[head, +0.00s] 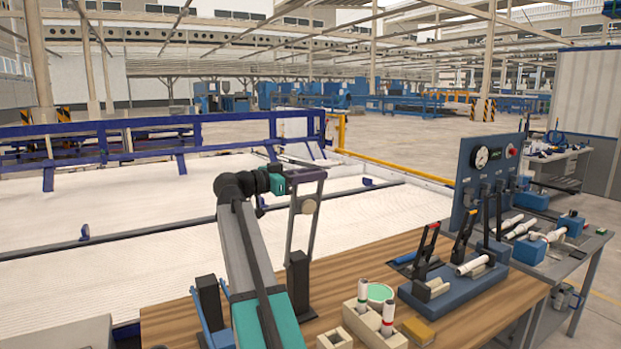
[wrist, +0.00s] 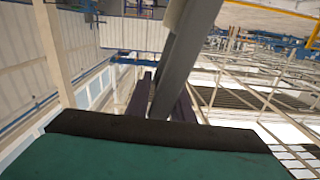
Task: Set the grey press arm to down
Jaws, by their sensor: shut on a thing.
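The grey press arm (head: 315,227) stands close to upright on the wooden table's left part, rising from a dark post (head: 298,280). My gripper (head: 308,176) is at the top end of the press arm, reaching in from the left. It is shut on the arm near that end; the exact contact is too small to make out. In the wrist view the grey bar (wrist: 184,65) runs up and away between my dark purple fingers (wrist: 163,102).
A blue gauge panel (head: 487,170) rises at the right.

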